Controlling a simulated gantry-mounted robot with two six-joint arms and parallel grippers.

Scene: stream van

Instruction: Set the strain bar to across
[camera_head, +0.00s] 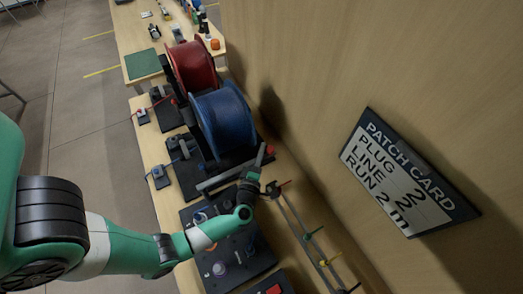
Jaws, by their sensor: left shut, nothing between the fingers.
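A grey bar (222,178), which looks like the strain bar, lies at a slant just above the dark panel (236,252) and below the blue reel. My left arm reaches in from the left, and my left gripper (259,160) is at the bar's right end. The gripper is shut with nothing between its fingers. It partly hides that end of the bar, and I cannot tell whether they touch. My right gripper is not in view.
A blue reel (222,122) and a red reel (193,66) stand behind the bar. A rail with coloured clips (308,238) runs along the right. A patch card (397,180) hangs on the wall. Small black devices (159,176) sit on the left.

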